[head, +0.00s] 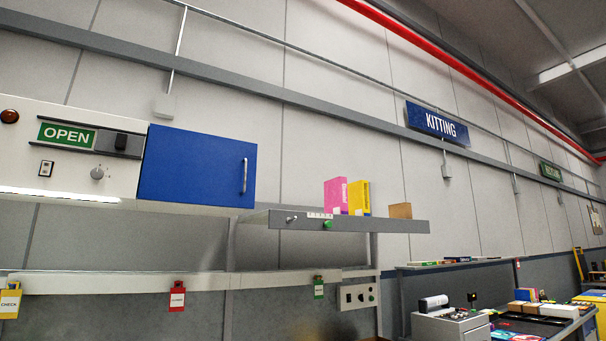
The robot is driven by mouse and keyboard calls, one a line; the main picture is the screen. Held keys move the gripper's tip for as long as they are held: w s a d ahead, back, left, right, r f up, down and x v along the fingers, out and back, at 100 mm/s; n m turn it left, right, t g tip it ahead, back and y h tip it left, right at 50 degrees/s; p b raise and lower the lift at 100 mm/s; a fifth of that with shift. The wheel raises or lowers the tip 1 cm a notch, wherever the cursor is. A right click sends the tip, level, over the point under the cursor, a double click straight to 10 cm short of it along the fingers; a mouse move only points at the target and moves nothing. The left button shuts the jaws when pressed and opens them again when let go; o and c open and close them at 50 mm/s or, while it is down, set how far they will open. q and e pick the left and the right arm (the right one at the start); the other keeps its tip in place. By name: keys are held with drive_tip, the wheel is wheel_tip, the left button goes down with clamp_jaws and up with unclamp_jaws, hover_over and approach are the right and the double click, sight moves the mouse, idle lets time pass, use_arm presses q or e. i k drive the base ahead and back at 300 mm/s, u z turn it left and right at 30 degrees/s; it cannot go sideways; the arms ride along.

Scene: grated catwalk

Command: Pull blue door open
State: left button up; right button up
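The blue door (195,166) is on the front of a wall-mounted cabinet in the left half of the head view. It looks shut, with its face flat and square to the cabinet. A silver vertical bar handle (244,175) is fixed near its right edge. Neither of my grippers is in this view, and nothing touches the door or its handle.
A white panel with a green OPEN sign (67,135) and a knob (97,173) adjoins the door on the left. A grey shelf (390,226) with pink (336,196) and yellow (359,198) boxes juts out at its lower right. A cluttered bench (530,334) stands far right.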

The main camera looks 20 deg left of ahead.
sight(179, 165)
drive_tip(key=z, duration=0.45)
drive_tip(key=i, duration=2.25)
drive_tip(key=u, duration=1.5)
drive_tip(key=i, duration=0.75)
drive_tip(key=u, duration=0.75)
